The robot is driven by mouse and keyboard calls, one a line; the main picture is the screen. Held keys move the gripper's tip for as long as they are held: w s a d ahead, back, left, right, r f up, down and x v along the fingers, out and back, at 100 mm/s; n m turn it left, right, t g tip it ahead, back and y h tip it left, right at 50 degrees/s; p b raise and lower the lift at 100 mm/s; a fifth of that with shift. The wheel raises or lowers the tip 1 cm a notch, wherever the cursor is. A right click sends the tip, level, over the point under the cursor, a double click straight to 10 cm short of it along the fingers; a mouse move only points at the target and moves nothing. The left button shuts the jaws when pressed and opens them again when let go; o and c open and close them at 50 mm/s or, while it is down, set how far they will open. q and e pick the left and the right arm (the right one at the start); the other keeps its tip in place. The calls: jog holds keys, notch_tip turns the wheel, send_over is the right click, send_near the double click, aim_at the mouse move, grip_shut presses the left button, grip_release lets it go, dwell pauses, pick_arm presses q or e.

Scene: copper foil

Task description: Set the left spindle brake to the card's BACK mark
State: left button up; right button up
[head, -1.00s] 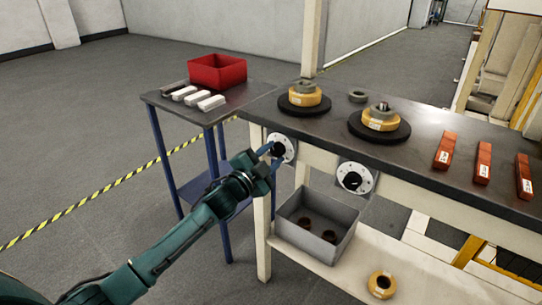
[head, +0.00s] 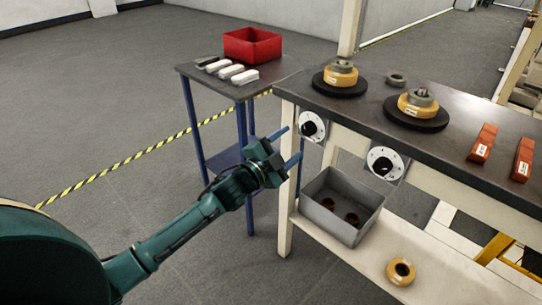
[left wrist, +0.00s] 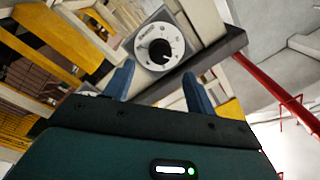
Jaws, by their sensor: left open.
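The left spindle brake (head: 312,126) is a black knob on a pale round dial plate, fixed to the bench front below the left spindle. In the left wrist view the brake dial (left wrist: 159,46) lies ahead, between and beyond the fingertips; its markings are too small to read. My left gripper (head: 288,144) is open and empty, just left of the dial and apart from it. It also shows in the left wrist view (left wrist: 157,84). A second brake dial (head: 384,163) is further right. I cannot make out a card. My right gripper is not in view.
The bench top (head: 370,112) carries two spindles with yellow rolls, a grey ring and orange-red bars. A grey bin (head: 342,206) and a yellow roll (head: 401,271) are on the lower shelf. A side table with a red bin (head: 252,45) stands left.

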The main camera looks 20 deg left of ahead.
pick_arm(q)
jog(key=v, duration=0.7)
jog(key=shift+p, duration=0.3)
jog(key=shift+s+f, duration=0.1)
jog(key=shift+s, duration=0.1)
